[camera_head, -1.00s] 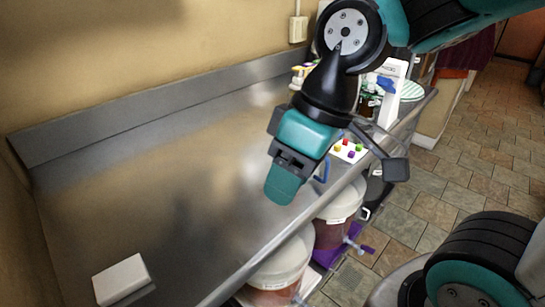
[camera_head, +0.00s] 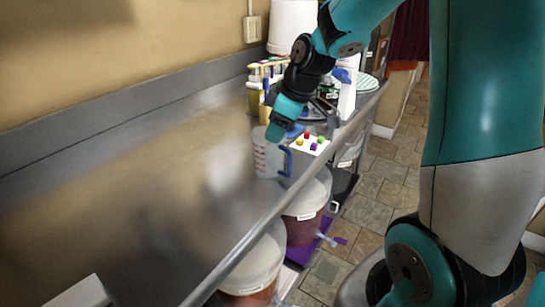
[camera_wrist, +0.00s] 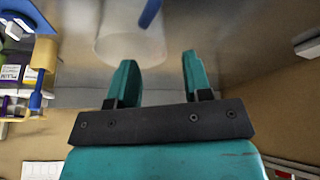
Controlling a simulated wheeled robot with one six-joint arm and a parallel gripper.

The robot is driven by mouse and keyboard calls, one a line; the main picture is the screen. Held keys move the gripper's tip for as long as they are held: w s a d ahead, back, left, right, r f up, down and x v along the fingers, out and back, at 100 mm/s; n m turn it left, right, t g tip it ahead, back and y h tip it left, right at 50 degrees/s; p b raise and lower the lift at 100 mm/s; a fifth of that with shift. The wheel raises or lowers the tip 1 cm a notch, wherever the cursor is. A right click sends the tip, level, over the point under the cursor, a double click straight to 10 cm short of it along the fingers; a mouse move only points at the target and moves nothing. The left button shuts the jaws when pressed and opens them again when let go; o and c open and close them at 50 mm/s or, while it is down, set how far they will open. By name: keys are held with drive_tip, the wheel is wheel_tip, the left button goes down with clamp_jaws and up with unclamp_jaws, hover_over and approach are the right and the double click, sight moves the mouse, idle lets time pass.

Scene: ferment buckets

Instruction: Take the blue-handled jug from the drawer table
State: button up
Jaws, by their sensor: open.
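The clear jug (camera_head: 266,158) with red markings stands upright on the steel table (camera_head: 150,190) near its front edge. Its blue handle (camera_head: 287,160) faces right, toward that edge. My gripper (camera_head: 276,134) is at the jug's upper part in the head view and hides some of its rim. In the wrist view my gripper (camera_wrist: 160,66) is open with nothing between its fingers. The see-through jug (camera_wrist: 125,42) and the blue handle (camera_wrist: 150,13) show beyond the fingertips. I cannot tell whether the gripper touches the jug.
A white card with coloured pieces (camera_head: 310,144) lies right of the jug. Buckets (camera_head: 304,205) sit below the table edge. The table's left side is mostly clear.

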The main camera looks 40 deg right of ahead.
sight(259, 165)
drive_tip(key=x, duration=0.7)
drive_tip(key=shift+w+f+p, duration=0.1)
drive_tip(key=shift+f+p, duration=0.2)
drive_tip(key=shift+p, duration=0.05)
clamp_jaws()
